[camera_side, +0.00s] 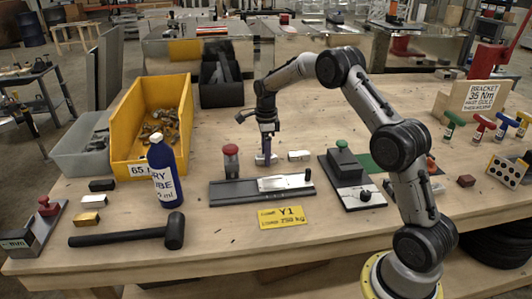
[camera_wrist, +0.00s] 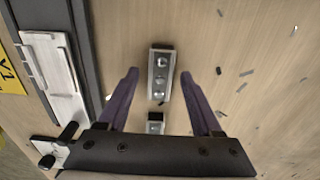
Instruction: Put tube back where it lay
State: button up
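The only tube-like thing I can make out is a blue container (camera_side: 163,170) with a pale cap and white lettering, partly readable as "RY", "UBE". It stands upright on the bench in the side view, left of my gripper and apart from it. My gripper (camera_side: 266,158) points down close to the bench top, behind the grey slide fixture. In the wrist view my gripper (camera_wrist: 159,72) has its two purple fingers spread. A small metal block with round holes (camera_wrist: 160,60) shows between them, not visibly gripped. A smaller metal piece (camera_wrist: 155,124) shows nearer the palm.
The slide fixture (camera_side: 230,191) lies in front of my gripper, with a red-knobbed post (camera_side: 231,160) behind its left end. A yellow bin (camera_side: 127,140) stands left. A black hammer (camera_side: 125,236) lies in front of the blue container. A green-knobbed fixture (camera_side: 345,170) stands right.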

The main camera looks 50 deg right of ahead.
notch_tip(320, 180, up, 12)
jog(key=s+a+r+n+t, duration=0.1)
jog(key=s+a+r+n, duration=0.3)
jog(key=a+r+n, duration=0.15)
jog(key=s+a+r+n+t, duration=0.1)
jog(key=s+a+r+n, duration=0.1)
jog(key=s+a+n, duration=0.3)
jog(key=s+a+r+n+t, duration=0.15)
jog(key=s+n, duration=0.25)
jog(key=s, duration=0.4)
jog(key=s+a+r+n+t, duration=0.1)
jog(key=s+a+r+n, duration=0.1)
jog(key=s+a+n, duration=0.35)
jog(key=s+f+n, duration=0.2)
jog(key=s+n, duration=0.1)
jog(key=s, duration=0.2)
jog(key=s+a+f+n+t, duration=0.1)
jog(key=s+f+n, duration=0.2)
jog(key=s+n, duration=0.1)
jog(key=shift+s+a+f, duration=0.3)
jog(key=shift+s+f, duration=0.05)
jog(key=shift+s, duration=0.45)
